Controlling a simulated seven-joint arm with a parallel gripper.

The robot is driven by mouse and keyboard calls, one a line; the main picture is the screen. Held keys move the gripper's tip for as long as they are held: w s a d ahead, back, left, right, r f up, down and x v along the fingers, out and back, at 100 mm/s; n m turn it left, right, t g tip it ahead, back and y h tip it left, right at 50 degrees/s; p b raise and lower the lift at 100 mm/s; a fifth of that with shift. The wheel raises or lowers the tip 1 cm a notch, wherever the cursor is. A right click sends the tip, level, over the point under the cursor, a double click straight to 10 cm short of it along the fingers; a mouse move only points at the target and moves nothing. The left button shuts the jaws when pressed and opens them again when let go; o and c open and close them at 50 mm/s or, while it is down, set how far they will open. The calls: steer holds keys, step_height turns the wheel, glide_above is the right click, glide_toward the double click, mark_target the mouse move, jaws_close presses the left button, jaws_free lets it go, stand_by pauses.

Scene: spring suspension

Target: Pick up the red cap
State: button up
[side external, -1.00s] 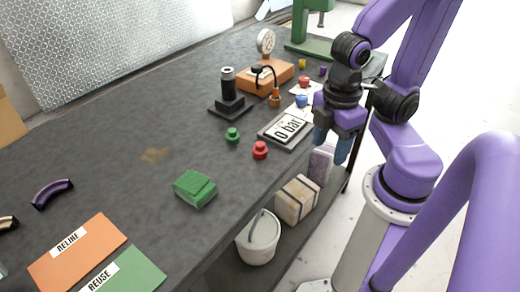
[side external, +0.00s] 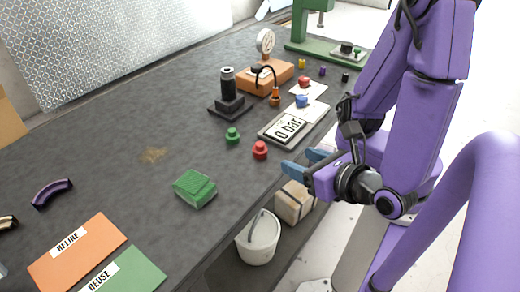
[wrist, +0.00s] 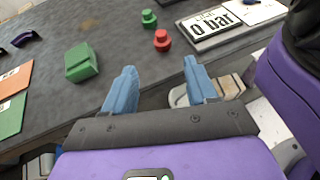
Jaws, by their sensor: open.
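A small red cap (side external: 260,150) stands upright on the dark bench near its front edge, between a green cap and the "0 bar" plate. It also shows in the wrist view (wrist: 162,40), ahead of the fingers. Another red cap (side external: 304,82) sits farther back on a white card. My gripper (side external: 302,160) has blue fingers, spread apart and empty. It is at the bench's front edge, to the right of the near red cap and not touching it. In the wrist view my gripper (wrist: 160,82) has clear space between its fingertips.
A green cap (side external: 232,136) stands left of the near red cap. The "0 bar" plate (side external: 289,128) lies just behind it to the right. A green block (side external: 195,188) lies to the front left. A white bucket (side external: 258,240) and a strapped box (side external: 295,202) are below the bench edge.

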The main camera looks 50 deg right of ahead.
mark_target(262, 145)
steer(key=shift+x, duration=8.25)
steer(key=shift+d+f, duration=0.1)
steer(key=c, duration=0.9)
